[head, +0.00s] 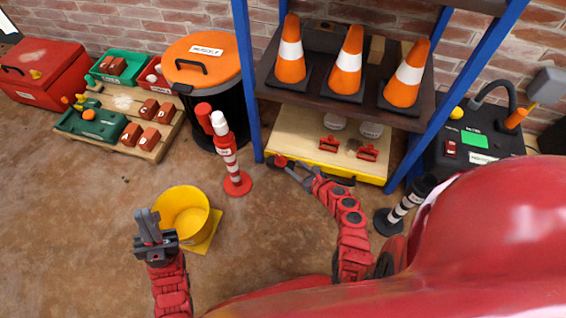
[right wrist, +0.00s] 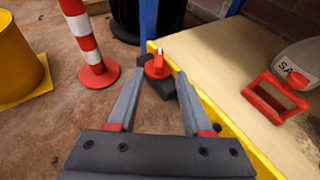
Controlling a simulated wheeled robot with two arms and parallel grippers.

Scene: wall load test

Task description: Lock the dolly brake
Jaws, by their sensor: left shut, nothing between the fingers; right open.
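The dolly (head: 300,132) is a low wooden platform with a yellow front edge, under the shelf. Its wooden top (right wrist: 228,85) also shows in the right wrist view. A red brake knob with a white mark (right wrist: 155,66) sits on a dark mount at the dolly's near left corner; in the head view the knob (head: 280,160) is small. My right gripper (right wrist: 157,90) is open, its two fingers pointing at the knob, which shows just beyond and between the tips. I cannot tell if they touch. My left gripper (head: 148,222) is shut and empty, beside the yellow bucket.
A yellow bucket (head: 182,212) and a red-white post (head: 228,155) stand left of the dolly. The blue shelf upright (head: 246,80) rises close to the knob. Red clamp-like pieces (head: 367,153) lie on the dolly. Traffic cones (head: 347,65) stand on the shelf above.

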